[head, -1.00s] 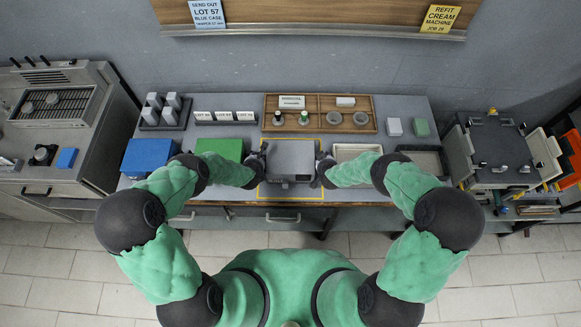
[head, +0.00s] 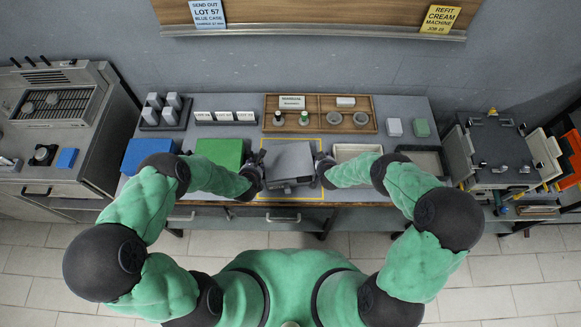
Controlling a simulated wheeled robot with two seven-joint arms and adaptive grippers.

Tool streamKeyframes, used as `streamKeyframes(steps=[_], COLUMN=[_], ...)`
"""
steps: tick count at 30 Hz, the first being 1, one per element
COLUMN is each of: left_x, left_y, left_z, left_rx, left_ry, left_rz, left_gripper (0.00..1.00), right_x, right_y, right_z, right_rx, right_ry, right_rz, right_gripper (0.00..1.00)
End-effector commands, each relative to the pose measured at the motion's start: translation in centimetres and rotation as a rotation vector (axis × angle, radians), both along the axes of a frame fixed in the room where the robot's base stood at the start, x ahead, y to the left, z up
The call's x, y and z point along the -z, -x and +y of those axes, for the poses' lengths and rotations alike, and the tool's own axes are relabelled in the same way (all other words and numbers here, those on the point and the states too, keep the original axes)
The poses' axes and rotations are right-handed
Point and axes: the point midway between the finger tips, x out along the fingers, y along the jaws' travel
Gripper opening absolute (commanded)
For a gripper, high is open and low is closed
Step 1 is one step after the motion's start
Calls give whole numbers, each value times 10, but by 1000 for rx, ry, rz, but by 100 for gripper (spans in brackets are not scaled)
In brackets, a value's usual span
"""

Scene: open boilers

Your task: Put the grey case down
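The grey case (head: 289,160) is at the bench's front middle, over the yellow-outlined area (head: 322,197). It sits slightly skewed, its left front corner nearer me. I cannot tell whether its underside touches the bench. My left gripper (head: 255,168) is at the case's left side and my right gripper (head: 322,168) at its right side, both touching or very close. The fingers are small and dark against the case, so their opening and grip are unclear.
A blue case (head: 147,153) and a green case (head: 219,152) stand to the left. A wooden organiser (head: 320,102) with small parts stands behind.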

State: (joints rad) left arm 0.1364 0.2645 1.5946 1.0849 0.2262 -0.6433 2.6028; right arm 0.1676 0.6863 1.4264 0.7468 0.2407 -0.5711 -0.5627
Motion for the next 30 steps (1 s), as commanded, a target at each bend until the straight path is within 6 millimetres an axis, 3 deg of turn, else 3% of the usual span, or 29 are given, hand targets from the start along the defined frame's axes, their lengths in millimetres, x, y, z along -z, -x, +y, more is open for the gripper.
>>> streamKeyframes(steps=[8,20,24,30], left_x=[-16,-19,-19,-19], left_y=[14,17,17,17], left_z=[1,1,1,2], left_rx=[-4,-4,-4,-4], left_ry=[-1,-1,-1,-1], left_rz=[-3,-2,-3,-3], left_gripper=[40,40,40,40], right_x=[0,-1,-1,0], right_y=[-1,-1,-1,0], right_z=[-2,-2,-2,-1], right_rx=[4,5,4,2], right_ry=[1,1,1,1], right_rz=[-2,-2,-2,-1], right_gripper=[40,40,81,83])
